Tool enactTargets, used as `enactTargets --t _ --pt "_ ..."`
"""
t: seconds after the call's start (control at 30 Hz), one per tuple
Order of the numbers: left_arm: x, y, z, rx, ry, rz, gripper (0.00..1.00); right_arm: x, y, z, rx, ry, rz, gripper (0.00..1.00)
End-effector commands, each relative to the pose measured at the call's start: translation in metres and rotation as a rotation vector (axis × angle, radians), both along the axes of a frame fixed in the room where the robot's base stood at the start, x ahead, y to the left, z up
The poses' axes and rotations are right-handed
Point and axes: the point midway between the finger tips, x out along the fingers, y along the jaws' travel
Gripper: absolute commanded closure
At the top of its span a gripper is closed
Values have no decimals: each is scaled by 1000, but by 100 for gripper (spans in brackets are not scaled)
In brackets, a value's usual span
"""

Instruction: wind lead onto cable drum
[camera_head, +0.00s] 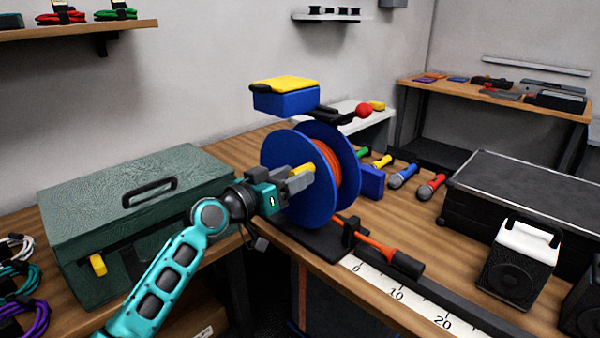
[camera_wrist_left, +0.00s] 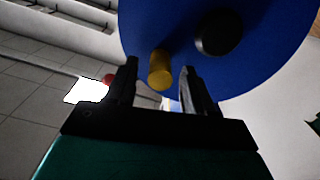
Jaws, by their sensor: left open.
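The blue cable drum (camera_head: 338,152) stands upright on a black base at the bench's front edge, with orange lead (camera_head: 325,170) wound between its flanges. The lead runs down from the drum to a black plug end (camera_head: 405,263) beside the white scale. A yellow crank knob (camera_head: 303,169) sticks out of the near flange. My left gripper (camera_head: 298,178) is at that knob. In the left wrist view the yellow knob (camera_wrist_left: 161,70) lies between the open fingers of the left gripper (camera_wrist_left: 160,85), with gaps on both sides. My right gripper does not show.
A green case (camera_head: 90,215) stands left of the drum, with coiled cables at its front left. Several microphones (camera_head: 402,176) lie behind the drum on the right. A black flight case (camera_head: 520,190) and a speaker (camera_head: 515,265) stand farther right. A blue-yellow box (camera_head: 285,97) shows above the drum.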

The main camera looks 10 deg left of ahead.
Motion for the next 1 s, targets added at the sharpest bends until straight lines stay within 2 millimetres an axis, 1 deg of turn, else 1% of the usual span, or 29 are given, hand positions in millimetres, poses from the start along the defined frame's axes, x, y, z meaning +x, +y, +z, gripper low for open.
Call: enactTargets --t 0.1,0.2,0.33,0.6,1.0 --pt "12 -9 0 -2 0 0 47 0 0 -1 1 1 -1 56" --pt "17 -13 0 -1 0 0 47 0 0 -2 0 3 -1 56" --pt "20 -16 0 -1 -1 0 47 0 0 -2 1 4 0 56" --pt "20 -16 0 1 -1 0 48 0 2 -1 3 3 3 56" --pt "20 -16 0 1 -1 0 87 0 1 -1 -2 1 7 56"
